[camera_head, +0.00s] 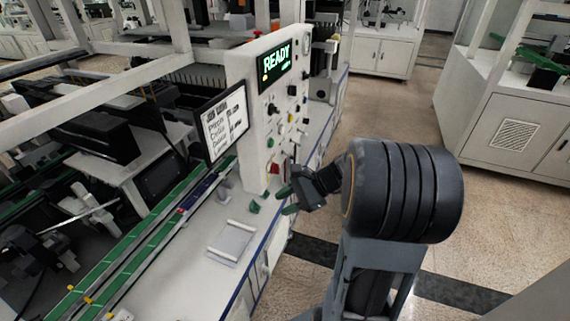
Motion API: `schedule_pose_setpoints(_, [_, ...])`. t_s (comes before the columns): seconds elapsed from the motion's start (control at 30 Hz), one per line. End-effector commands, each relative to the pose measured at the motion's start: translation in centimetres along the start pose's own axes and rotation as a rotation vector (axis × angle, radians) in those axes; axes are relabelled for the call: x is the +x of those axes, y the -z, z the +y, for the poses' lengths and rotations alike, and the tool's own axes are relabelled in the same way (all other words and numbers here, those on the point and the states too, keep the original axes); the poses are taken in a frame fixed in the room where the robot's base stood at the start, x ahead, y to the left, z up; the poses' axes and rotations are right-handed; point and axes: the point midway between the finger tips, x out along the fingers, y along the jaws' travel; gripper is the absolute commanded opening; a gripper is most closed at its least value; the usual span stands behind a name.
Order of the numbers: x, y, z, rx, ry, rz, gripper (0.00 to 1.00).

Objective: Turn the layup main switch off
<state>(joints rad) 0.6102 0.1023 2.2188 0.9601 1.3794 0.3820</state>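A white control panel (258,110) stands upright at the centre, with a lit display (275,64) reading READY in green. Its face carries several small knobs, buttons and lamps, including a black knob (272,106) and a red control (275,168) low down. Which one is the main switch I cannot tell for sure; labels are too small to read. My gripper (287,200) is just below and right of the red control, in front of the panel's lower part. Its green-tipped fingers are apart, with nothing seen between them. My wrist hides part of the lower right of the panel.
A screen (224,122) juts out left of the panel. A white bench top (215,262) holds a small flat tray (231,243) below the panel, beside a green-edged conveyor (140,250). The aisle floor (395,110) to the right is clear, with white cabinets (505,135) beyond.

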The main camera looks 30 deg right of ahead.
Motion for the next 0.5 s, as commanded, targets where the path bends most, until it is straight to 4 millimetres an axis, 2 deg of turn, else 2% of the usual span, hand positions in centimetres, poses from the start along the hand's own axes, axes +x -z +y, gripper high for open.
schedule_pose_setpoints(0.03, [-1.5, 1.7, -1.2, 0.125, 0.103, -0.074, 0.37])
schedule_pose_setpoints(0.1, [-3.5, 3.5, -2.5, 0.259, 0.234, -0.173, 0.37])
schedule_pose_setpoints(0.3, [-8.5, 8.0, -4.3, 0.477, 0.507, -0.376, 0.37])
schedule_pose_setpoints(0.4, [-9.8, 9.1, -4.6, 0.52, 0.575, -0.427, 0.37])
schedule_pose_setpoints(0.5, [-9.8, 9.4, -5.2, 0.538, 0.605, -0.451, 0.37])
